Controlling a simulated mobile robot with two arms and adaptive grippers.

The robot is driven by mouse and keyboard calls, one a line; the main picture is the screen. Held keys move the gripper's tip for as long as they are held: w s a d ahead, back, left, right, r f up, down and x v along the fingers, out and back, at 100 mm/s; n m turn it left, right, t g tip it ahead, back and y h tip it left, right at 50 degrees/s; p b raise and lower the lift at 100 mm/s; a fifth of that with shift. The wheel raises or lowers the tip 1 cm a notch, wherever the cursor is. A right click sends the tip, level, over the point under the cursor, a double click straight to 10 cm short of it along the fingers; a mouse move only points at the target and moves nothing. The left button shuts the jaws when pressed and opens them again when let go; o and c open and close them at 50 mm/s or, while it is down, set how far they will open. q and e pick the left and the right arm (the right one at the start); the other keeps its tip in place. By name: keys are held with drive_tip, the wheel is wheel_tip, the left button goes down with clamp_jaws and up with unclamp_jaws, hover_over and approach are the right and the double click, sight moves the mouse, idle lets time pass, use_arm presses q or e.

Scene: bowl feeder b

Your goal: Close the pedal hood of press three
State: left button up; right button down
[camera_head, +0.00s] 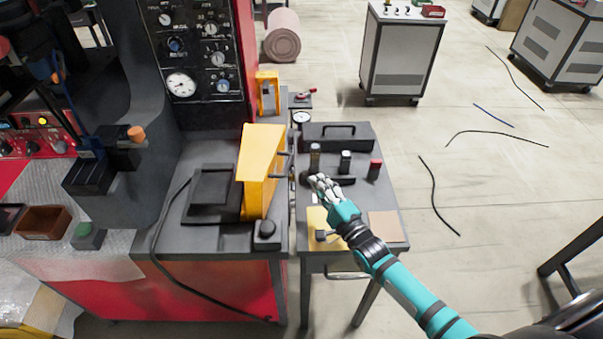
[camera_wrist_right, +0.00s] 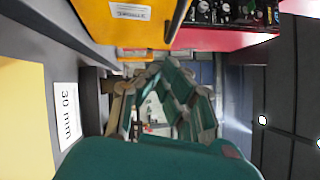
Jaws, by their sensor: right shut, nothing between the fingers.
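The yellow pedal hood (camera_head: 256,165) stands raised on the right side of a black pedal block (camera_head: 214,192) on the grey press table, leaving the block uncovered. A dark handle sits on the hood's right face. My right gripper (camera_head: 322,186) is shut and empty, to the right of the hood and apart from it, above the small side table. In the right wrist view, the shut fingers (camera_wrist_right: 165,90) are in the middle and the hood (camera_wrist_right: 130,18) fills the top edge, with a white label on it. My left gripper is not in view.
The grey side table (camera_head: 388,196) holds a black case with a handle (camera_head: 338,134), several small cylinders and a yellow sheet (camera_head: 318,218). The gauge panel (camera_head: 200,50) rises behind the hood. A black button box (camera_head: 267,231) stands in front of it.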

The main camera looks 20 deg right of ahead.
drive_tip(key=shift+w+a+r+p, duration=0.25)
drive_tip(key=shift+w+a, duration=0.2)
drive_tip(key=shift+a, duration=0.15)
drive_tip(key=shift+w+a+r+p, duration=0.2)
drive_tip(key=shift+w+a, duration=0.25)
drive_tip(key=shift+a, duration=0.15)
drive_tip(key=shift+w+a+r+p, duration=0.15)
drive_tip(key=shift+w+a+p, duration=0.1)
drive_tip(key=shift+w+a, duration=0.3)
drive_tip(key=shift+s+r, duration=0.1)
